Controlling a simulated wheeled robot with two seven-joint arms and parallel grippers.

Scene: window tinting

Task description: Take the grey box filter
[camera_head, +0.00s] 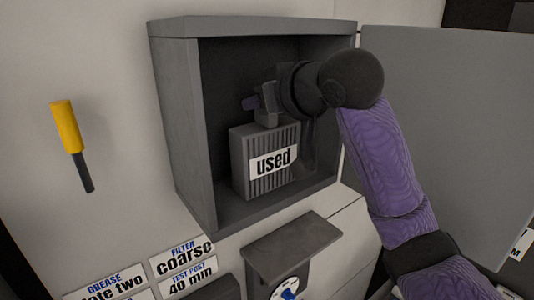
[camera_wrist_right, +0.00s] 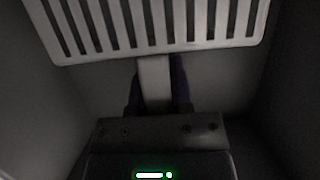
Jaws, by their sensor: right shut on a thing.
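The grey box filter (camera_head: 266,162) has a ribbed front and a white label reading "used". It sits inside the open grey cabinet (camera_head: 184,125) in the head view. My right gripper (camera_head: 264,104) reaches in from the right and is shut on the tab on top of the filter. In the right wrist view, the filter's slatted face (camera_wrist_right: 160,25) fills the top, and the tab (camera_wrist_right: 155,82) sits between the fingers of my right gripper (camera_wrist_right: 160,85). I cannot tell whether the filter touches the cabinet floor. My left gripper is not in view.
The grey cabinet door (camera_head: 450,130) stands open at the right, behind my right arm. A yellow-handled tool (camera_head: 68,135) is on the wall at the left. Labels (camera_head: 183,258) reading "FILTER coarse" and "TEST POST 40 mm" and a grey ledge (camera_head: 292,248) lie below the cabinet.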

